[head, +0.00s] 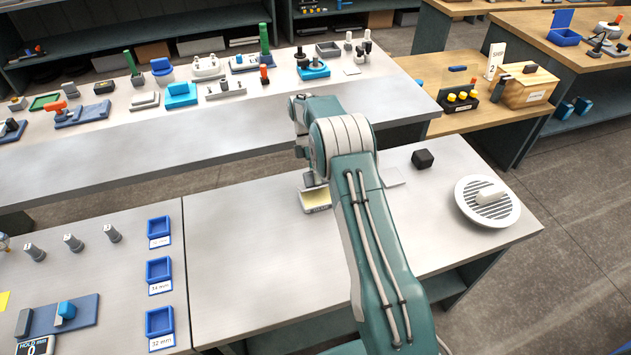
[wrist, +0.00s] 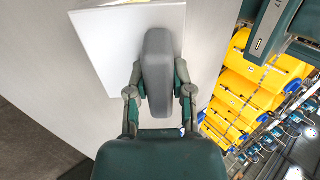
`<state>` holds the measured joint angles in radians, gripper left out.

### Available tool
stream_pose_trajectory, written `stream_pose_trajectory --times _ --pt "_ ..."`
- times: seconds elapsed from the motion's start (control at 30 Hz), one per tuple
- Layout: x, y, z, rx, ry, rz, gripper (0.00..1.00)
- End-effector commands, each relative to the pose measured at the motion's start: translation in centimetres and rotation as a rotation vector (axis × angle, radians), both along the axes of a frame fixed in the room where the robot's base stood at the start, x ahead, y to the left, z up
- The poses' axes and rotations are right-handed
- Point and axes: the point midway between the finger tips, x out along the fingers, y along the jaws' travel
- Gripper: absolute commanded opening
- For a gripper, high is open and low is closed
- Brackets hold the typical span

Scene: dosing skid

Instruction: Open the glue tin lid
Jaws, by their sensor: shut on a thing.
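A small pale tin (head: 317,207) with a label on its front and a yellowish upper area stands on the grey bench, just left of my arm in the head view. Its right side and upper edge are partly hidden by my arm. In the wrist view my gripper (wrist: 160,78) is shut on a grey rounded handle (wrist: 159,52), with one finger on each side. A flat white panel (wrist: 105,45) lies behind the handle. I cannot tell whether handle and panel are joined, or how far the lid is raised.
A flat pale plate (head: 391,178) lies beside my arm. Blue trays (head: 159,271) line the left bench. The bench front left of my arm is clear.

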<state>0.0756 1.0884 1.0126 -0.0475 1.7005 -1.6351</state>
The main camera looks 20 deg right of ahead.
Motion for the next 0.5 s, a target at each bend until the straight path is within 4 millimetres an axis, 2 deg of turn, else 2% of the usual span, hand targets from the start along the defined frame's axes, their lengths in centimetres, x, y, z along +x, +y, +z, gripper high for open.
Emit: stream_pose_trajectory --times 0.5 --pt "0.98 0.09 0.10 0.001 0.114 0.000 0.00"
